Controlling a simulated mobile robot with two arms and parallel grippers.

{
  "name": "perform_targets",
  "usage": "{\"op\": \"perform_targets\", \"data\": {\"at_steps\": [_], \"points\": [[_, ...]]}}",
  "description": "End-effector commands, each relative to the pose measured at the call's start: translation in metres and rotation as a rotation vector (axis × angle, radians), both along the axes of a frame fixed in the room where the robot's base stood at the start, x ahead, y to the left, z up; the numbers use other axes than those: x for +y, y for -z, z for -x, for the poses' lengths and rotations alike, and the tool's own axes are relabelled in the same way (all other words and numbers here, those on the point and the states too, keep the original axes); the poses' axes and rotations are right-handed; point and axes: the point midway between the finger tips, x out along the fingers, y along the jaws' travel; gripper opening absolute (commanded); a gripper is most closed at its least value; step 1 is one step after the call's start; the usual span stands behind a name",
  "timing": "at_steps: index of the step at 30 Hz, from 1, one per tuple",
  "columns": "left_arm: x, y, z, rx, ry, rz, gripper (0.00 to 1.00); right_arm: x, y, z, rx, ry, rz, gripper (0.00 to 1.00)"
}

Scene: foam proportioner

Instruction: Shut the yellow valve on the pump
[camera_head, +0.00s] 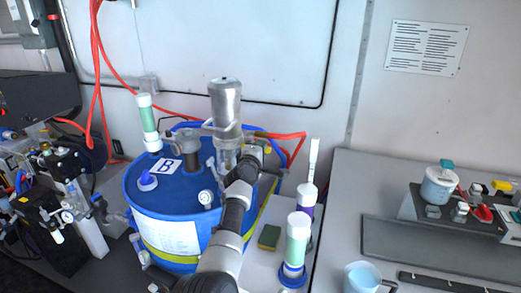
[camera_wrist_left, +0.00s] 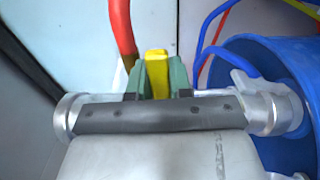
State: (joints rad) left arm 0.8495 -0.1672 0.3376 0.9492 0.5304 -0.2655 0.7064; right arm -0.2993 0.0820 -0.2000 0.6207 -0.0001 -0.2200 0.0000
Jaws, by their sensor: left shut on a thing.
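The yellow valve handle (camera_wrist_left: 157,72) stands between the green fingers of my left gripper (camera_wrist_left: 160,78) in the left wrist view. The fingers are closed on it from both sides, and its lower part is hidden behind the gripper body. In the head view my left arm reaches up from the bottom middle, and the left gripper (camera_head: 253,152) is beside the grey metal pump (camera_head: 226,103) on the blue drum (camera_head: 170,190). The valve is small and mostly covered there, so I cannot tell its angle. My right gripper is not in view.
A red hose (camera_wrist_left: 122,28) runs close beside the gripper. A white and green bottle (camera_head: 297,240) and a green-yellow sponge (camera_head: 269,237) are right of my arm. A blue cup (camera_head: 362,277) stands on the grey bench (camera_head: 350,190) at right.

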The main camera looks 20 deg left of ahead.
Motion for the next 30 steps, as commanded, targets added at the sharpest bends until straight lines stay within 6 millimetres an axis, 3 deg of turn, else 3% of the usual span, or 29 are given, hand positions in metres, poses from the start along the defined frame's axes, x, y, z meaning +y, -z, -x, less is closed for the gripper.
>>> {"op": "perform_targets", "data": {"at_steps": [1,2,4,11,16,24,30], "points": [[0.0,0.001,0.0,0.001,0.001,0.006,0.0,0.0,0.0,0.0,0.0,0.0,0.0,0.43],[0.0,0.001,0.0,0.001,0.001,0.006,0.23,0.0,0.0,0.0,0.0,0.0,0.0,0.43],[0.0,0.001,0.0,0.001,0.001,0.005,0.31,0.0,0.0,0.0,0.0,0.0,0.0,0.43],[0.0,0.0,0.0,0.0,0.0,0.003,0.31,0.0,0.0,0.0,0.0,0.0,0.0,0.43],[0.0,-0.002,0.008,0.001,-0.001,0.002,0.31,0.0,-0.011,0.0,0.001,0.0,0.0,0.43],[0.002,-0.005,0.054,0.004,-0.001,0.002,0.31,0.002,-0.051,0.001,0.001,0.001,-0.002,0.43],[0.003,-0.003,0.088,0.003,0.0,0.003,0.31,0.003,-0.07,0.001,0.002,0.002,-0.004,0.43]]}}
